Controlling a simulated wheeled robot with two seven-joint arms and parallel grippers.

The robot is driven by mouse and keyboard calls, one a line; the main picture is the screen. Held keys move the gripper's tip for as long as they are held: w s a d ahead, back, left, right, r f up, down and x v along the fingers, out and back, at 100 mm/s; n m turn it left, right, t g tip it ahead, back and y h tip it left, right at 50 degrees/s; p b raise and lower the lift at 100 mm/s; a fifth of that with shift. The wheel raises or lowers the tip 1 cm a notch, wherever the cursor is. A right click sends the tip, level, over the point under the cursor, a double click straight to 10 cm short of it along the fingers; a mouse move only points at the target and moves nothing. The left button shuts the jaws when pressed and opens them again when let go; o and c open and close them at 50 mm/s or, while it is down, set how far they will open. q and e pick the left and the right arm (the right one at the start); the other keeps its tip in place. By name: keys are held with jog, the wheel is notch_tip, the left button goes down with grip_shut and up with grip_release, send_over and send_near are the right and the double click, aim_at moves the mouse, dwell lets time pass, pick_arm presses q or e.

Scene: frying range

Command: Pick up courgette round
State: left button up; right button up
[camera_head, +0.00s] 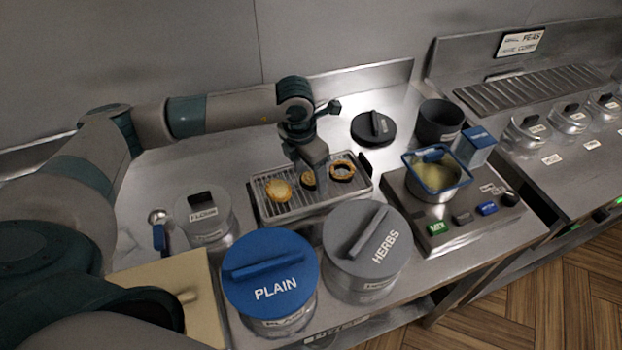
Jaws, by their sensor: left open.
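A wire rack over a metal tray (306,208) stands in the middle of the counter. On it lie a golden fried piece (278,190) at left, a small browned round piece (307,179) in the middle and a golden ring (342,171) at right. The middle piece looks most like a courgette round, but I cannot tell for sure. My left gripper (315,178) points down over the rack, right by the middle piece and partly covering it. It is open; I cannot tell whether its fingers touch the piece. My right gripper is out of view.
Canisters with a blue PLAIN lid (270,272) and a grey HERBS lid (368,240) stand close in front of the rack. A fryer with a blue-rimmed pot (437,176) is to the right. A dark round lid (373,128) lies behind. A flour jar (204,214) stands left.

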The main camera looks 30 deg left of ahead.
aim_at(310, 178)
pick_arm(q)
jog(key=c, duration=0.9)
jog(key=shift+r, duration=0.15)
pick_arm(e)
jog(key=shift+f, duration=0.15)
